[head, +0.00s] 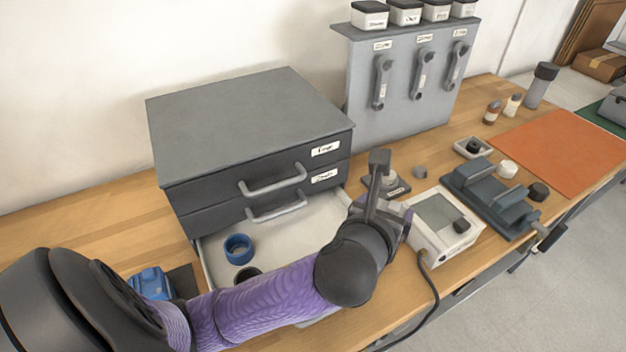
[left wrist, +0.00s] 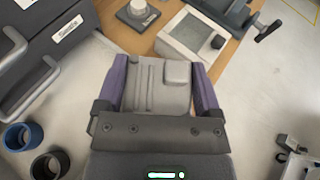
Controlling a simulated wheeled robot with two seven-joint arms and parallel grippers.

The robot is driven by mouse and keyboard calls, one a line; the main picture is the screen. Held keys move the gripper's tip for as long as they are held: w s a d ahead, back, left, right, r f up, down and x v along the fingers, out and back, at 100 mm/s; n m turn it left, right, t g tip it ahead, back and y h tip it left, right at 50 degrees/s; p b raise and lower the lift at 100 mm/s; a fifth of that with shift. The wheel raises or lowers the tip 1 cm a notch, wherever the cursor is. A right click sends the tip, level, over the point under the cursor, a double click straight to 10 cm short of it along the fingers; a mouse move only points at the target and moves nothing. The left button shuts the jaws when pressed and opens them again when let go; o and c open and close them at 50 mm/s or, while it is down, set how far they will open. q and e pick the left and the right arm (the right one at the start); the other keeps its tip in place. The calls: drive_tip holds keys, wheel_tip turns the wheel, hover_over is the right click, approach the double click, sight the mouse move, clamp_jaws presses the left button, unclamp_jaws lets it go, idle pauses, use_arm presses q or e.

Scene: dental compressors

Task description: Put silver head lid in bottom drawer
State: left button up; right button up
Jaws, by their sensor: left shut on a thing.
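My left gripper (head: 378,205) is shut on the silver head lid (left wrist: 162,85), a grey block with ridges between its purple fingers in the left wrist view. In the head view the gripper and forearm mostly hide the lid. The bottom drawer (head: 305,232) is pulled open below two closed drawers, with a pale interior. The gripper is near the drawer's right side; its exact height above it is unclear. A blue ring (head: 238,249) and a dark ring (left wrist: 49,164) are in the drawer. My forearm covers the drawer's front. My right gripper is not in view.
The grey cabinet (head: 245,115) has handles sticking out above the open drawer. Right of the drawer are a small round-topped part (head: 386,185), a white device with a screen (head: 440,222) and a dark fixture (head: 492,198). A blue object (head: 150,283) lies left of the drawer.

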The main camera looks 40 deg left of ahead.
use_arm(q)
drive_tip(key=w+a+m+h+p, duration=0.1)
drive_tip(key=w+a+m+h, duration=0.1)
drive_tip(key=w+a, duration=0.15)
hover_over(337, 232)
drive_tip(key=shift+h, duration=0.4)
wheel_tip(337, 232, down, 13)
drive_tip(key=b, duration=0.5)
drive_tip(key=shift+w, duration=0.1)
wheel_tip(337, 232, down, 5)
drive_tip(key=b, duration=0.2)
drive_tip(key=shift+r+b, duration=0.1)
drive_tip(key=shift+b, duration=0.25)
drive_tip(key=shift+r, duration=0.2)
drive_tip(key=o, duration=1.1)
drive_tip(key=shift+f, duration=0.1)
drive_tip(key=p+v, duration=0.4)
drive_tip(key=v, duration=0.7)
drive_tip(key=shift+s+r, duration=0.2)
drive_tip(key=shift+s, duration=0.35)
